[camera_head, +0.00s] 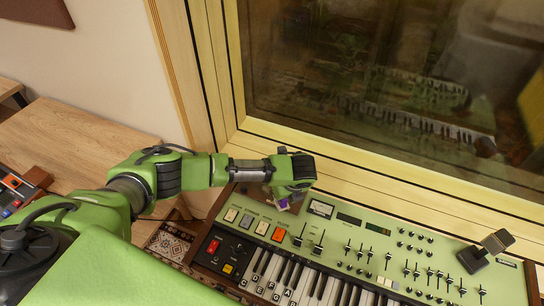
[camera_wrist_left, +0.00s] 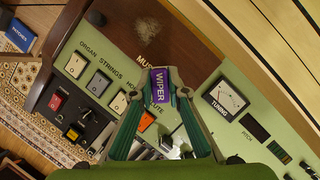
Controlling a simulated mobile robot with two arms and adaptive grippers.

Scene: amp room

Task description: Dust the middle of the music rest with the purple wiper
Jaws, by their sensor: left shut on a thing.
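My left gripper (camera_head: 287,199) is shut on the purple wiper (camera_wrist_left: 158,86), whose label reads WIPER. In the head view a small purple part of the wiper (camera_head: 283,204) shows under the gripper, over the upper left of the green keyboard. In the left wrist view my left gripper (camera_wrist_left: 160,82) holds it just below a brown panel, probably the music rest (camera_wrist_left: 180,45). A greyish fuzzy patch (camera_wrist_left: 148,28), like dust, lies on this panel, apart from the wiper. Lettering starting MUS shows beside the wiper. In the head view my arm mostly hides the panel. My right gripper is not in view.
The green keyboard (camera_head: 340,237) has sliders, buttons and keys. A small dark stand (camera_head: 486,250) rises at its right. A wooden window frame (camera_head: 400,174) runs behind it. A wooden table (camera_head: 75,145) is at left. A blue item (camera_wrist_left: 20,36) lies left in the wrist view.

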